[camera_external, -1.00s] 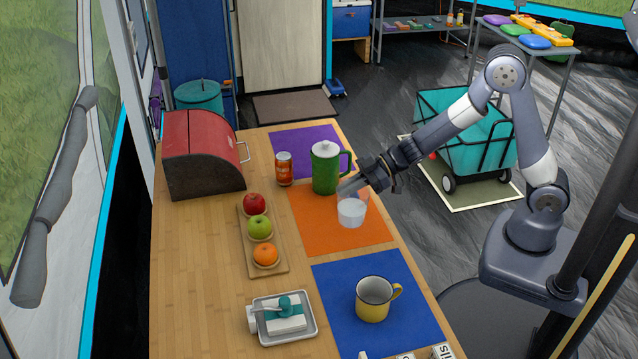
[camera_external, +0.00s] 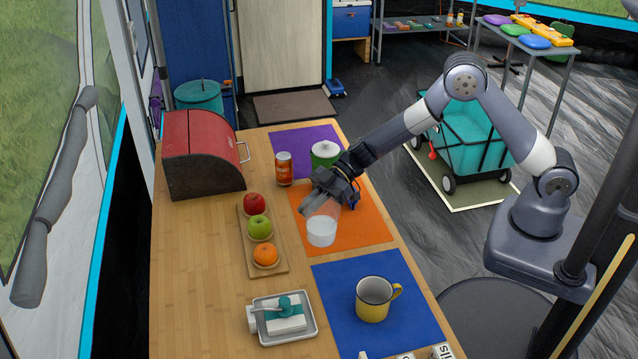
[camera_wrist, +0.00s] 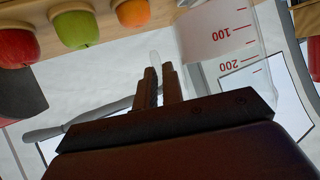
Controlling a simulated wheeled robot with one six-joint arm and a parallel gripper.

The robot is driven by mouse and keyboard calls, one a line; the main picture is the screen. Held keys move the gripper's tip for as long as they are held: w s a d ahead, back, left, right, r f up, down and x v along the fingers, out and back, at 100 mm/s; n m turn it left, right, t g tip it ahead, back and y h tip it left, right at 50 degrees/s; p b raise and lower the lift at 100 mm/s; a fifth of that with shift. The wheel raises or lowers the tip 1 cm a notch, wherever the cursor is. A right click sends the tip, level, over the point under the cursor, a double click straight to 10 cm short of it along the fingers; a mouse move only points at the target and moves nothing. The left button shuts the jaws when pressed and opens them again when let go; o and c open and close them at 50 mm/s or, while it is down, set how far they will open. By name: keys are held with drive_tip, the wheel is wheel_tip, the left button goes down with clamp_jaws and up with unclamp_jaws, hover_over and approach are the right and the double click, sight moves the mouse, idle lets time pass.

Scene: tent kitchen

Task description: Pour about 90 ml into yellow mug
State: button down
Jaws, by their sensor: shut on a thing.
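My gripper (camera_external: 328,188) is shut on a clear measuring beaker (camera_external: 322,232) with whitish liquid in its lower part. The beaker is held over the left part of the orange mat (camera_external: 365,225) and looks near upright. In the wrist view the beaker (camera_wrist: 225,45) shows red marks, 100 and 200, beside the fingers (camera_wrist: 160,88). The yellow mug (camera_external: 373,300), with a white inside and its handle to the right, stands on the blue mat (camera_external: 335,285), nearer the camera than the beaker. How full the mug is cannot be told.
A wooden board with a red apple (camera_external: 254,204), a green apple (camera_external: 259,228) and an orange (camera_external: 265,254) lies left of the beaker. A grey tray (camera_external: 270,336) lies left of the blue mat.

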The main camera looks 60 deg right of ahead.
drive_tip(key=a+f+n+g+p, duration=0.1)
drive_tip(key=a, duration=0.2)
drive_tip(key=s+a+f+n+g+p, duration=0.1)
drive_tip(key=a+f+g+p, duration=0.1)
drive_tip(key=a, duration=0.2)
drive_tip(key=s+a+f+n+g+p, duration=0.1)
drive_tip(key=a+f+n+g+p, duration=0.1)
drive_tip(key=a, duration=0.1)
drive_tip(key=shift+a+y, duration=0.25)
drive_tip(key=shift+y, duration=0.05)
drive_tip(key=shift+s+a+f+n+g, duration=0.3)
drive_tip(key=shift+a+f+g, duration=0.15)
drive_tip(key=shift+f, duration=0.1)
drive_tip(key=shift+r+p, duration=0.15)
drive_tip(key=shift+p, duration=0.15)
drive_tip(key=shift+s+r+n+t+p, duration=0.3)
drive_tip(key=shift+r+t+p, duration=0.15)
drive_tip(key=shift+r+p, duration=0.05)
drive_tip(key=s+r+n+t+y+b, duration=0.1)
drive_tip(key=s+r+n+t+b, duration=0.3)
drive_tip(key=s+r+n+b, duration=0.2)
drive_tip(key=shift+s+d+r+b, duration=0.3)
drive_tip(key=shift+d+r+b, duration=0.1)
drive_tip(key=shift+b, duration=0.2)
